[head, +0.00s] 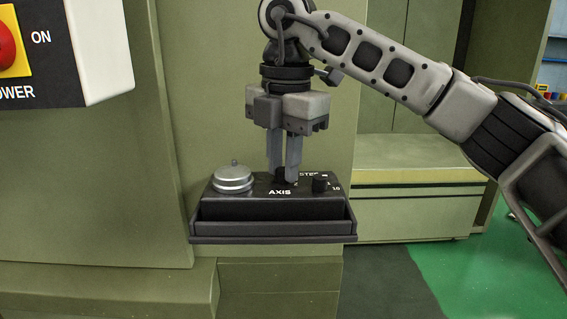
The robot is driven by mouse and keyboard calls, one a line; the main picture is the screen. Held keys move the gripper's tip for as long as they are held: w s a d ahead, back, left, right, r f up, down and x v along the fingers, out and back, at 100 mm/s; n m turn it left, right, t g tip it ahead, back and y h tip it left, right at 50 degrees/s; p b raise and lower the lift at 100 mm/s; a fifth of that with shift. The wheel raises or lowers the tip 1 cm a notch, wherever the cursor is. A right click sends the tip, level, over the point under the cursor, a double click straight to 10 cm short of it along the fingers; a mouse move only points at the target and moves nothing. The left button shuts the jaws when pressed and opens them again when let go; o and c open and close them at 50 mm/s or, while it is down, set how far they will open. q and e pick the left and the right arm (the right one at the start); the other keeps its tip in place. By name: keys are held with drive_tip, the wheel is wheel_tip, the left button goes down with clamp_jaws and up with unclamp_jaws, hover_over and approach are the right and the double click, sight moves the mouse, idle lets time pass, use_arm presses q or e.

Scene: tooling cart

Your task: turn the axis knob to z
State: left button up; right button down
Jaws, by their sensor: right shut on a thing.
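The axis knob (280,174) is a small dark knob on the black control panel (240,206), just above the white AXIS label. My right gripper (283,178) points straight down from above with its fingers around the knob, shut on it. The fingers hide most of the knob and the markings about it, so I cannot tell which letter it points to. My left gripper is not in view.
A silver round handwheel (233,178) stands on the panel to the left of the knob. A smaller black step knob (319,184) stands close on the right. A white power box (105,50) with a red button (7,46) hangs at the upper left.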

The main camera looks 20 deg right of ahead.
drive_tip(key=shift+m, duration=0.9)
drive_tip(key=shift+m+b, duration=0.45)
drive_tip(key=shift+m, duration=0.55)
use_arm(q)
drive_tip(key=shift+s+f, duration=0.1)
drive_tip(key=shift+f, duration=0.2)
use_arm(e)
drive_tip(key=shift+m, duration=0.3)
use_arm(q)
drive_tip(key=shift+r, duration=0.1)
use_arm(e)
drive_tip(key=c, duration=1.4)
unclamp_jaws()
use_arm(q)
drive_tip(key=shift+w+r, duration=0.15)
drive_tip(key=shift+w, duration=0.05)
use_arm(e)
drive_tip(key=shift+o, duration=0.5)
